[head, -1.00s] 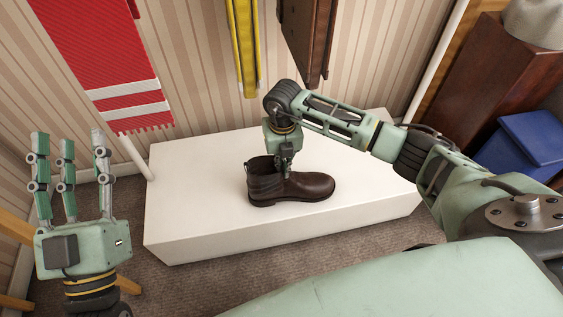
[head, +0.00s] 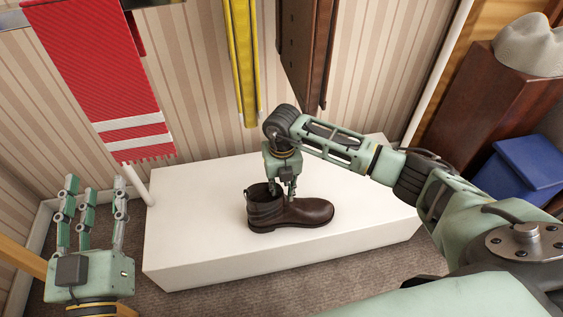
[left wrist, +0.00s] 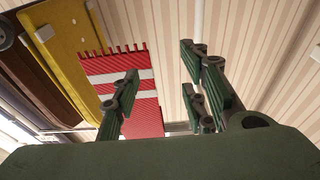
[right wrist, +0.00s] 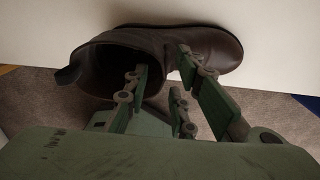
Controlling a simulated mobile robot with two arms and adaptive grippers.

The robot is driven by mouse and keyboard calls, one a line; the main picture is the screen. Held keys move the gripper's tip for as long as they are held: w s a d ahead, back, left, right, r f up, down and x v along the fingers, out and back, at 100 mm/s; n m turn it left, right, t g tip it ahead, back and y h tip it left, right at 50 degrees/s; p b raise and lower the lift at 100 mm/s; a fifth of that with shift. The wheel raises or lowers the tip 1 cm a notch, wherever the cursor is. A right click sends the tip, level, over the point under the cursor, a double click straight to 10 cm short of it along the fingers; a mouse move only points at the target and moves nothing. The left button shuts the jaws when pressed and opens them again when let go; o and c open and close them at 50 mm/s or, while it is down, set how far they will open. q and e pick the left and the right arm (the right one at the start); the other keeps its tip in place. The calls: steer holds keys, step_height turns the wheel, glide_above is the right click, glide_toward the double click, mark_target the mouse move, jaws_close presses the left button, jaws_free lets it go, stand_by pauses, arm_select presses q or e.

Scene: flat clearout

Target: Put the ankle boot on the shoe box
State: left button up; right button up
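The ankle boot (head: 305,212) is dark brown and stands upright on a large white box-shaped block (head: 195,235), toe to the right. My right gripper (head: 284,192) is just above the boot's opening and instep, fingers pointing down and spread. The right wrist view shows the boot (right wrist: 205,42) close up, with one finger at its opening and others toward the instep; contact is unclear. My left gripper (head: 91,205) is open and empty, fingers up, left of the block.
The block's top is clear around the boot.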

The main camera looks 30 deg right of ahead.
step_height(320, 180, up, 2)
steer(key=shift+r+p, duration=0.15)
steer(key=shift+p, duration=0.7)
arm_select(q)
steer(key=s+a+f+g+y+p, duration=0.1)
steer(key=s+f+g, duration=0.1)
steer(key=f+g, duration=0.35)
steer(key=s+a+f+g+y, duration=0.1)
steer(key=a+f+g+y, duration=0.1)
steer(key=f, duration=0.6)
arm_select(e)
steer(key=shift+r, duration=0.7)
step_height(320, 180, up, 2)
steer(key=shift+r+p, duration=0.1)
steer(key=shift+p, duration=0.95)
arm_select(q)
steer(key=s+a+f+g+y+p, duration=0.1)
steer(key=s+a+f+g+p, duration=0.3)
steer(key=s+f+g, duration=0.5)
steer(key=s+f, duration=0.1)
steer(key=s, duration=0.4)
steer(key=shift+a+n+y, duration=0.2)
steer(key=shift+n+y, duration=0.2)
arm_select(e)
step_height(320, 180, up, 5)
steer(key=shift+d+f, duration=0.1)
steer(key=shift+f, duration=0.05)
steer(key=shift+s, duration=0.1)
